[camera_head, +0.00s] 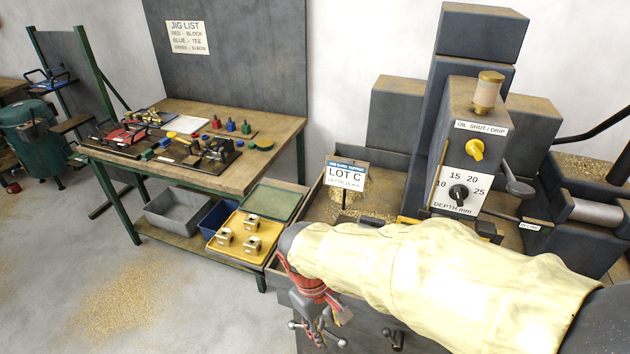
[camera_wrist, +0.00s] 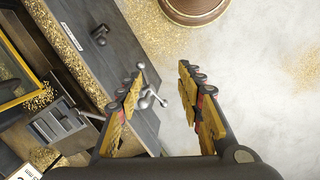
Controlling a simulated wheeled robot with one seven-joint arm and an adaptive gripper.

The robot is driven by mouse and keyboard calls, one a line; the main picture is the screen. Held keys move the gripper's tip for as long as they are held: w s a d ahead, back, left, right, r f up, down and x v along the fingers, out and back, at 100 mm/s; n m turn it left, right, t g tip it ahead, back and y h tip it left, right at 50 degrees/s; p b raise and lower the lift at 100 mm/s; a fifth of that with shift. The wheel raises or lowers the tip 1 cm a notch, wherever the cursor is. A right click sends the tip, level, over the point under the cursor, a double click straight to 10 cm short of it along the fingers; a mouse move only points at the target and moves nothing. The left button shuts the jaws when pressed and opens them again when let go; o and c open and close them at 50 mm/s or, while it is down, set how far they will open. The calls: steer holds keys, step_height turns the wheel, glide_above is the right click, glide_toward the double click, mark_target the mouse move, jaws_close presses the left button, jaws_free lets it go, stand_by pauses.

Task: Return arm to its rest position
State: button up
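My arm, in a pale yellow sleeve, reaches across the lower right of the head view. Its end hangs in front of the drilling machine's base cabinet (camera_head: 400,335), with red and dark parts of my gripper (camera_head: 318,312) pointing down. In the wrist view my gripper (camera_wrist: 162,72) has its two yellow, red-marked fingers spread apart. The gap between them is empty. Pale floor and a silver ball-ended handle (camera_wrist: 150,97) lie beyond the fingers. The sleeve hides part of the machine's front and table.
The drill head (camera_head: 475,140) rises behind my arm, beside a LOT C sign (camera_head: 345,175). A green-legged workbench (camera_head: 270,130) with jigs stands left. A yellow tray (camera_head: 232,247) with brass blocks sits below, near my gripper. Open floor with shavings (camera_head: 140,300) lies front left.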

steer(key=s+d+r+m+t+y, duration=0.1)
steer(key=s+d+r+m+t, duration=0.2)
steer(key=d+r, duration=0.4)
steer(key=s+d+r+m+t+y, duration=0.1)
steer(key=s+d+r+m, duration=0.3)
steer(key=d+r, duration=0.4)
steer(key=shift+s+d+m+t, duration=0.25)
steer(key=shift+d+m+t, duration=0.35)
steer(key=shift+t, duration=0.3)
steer(key=shift+c, duration=0.3)
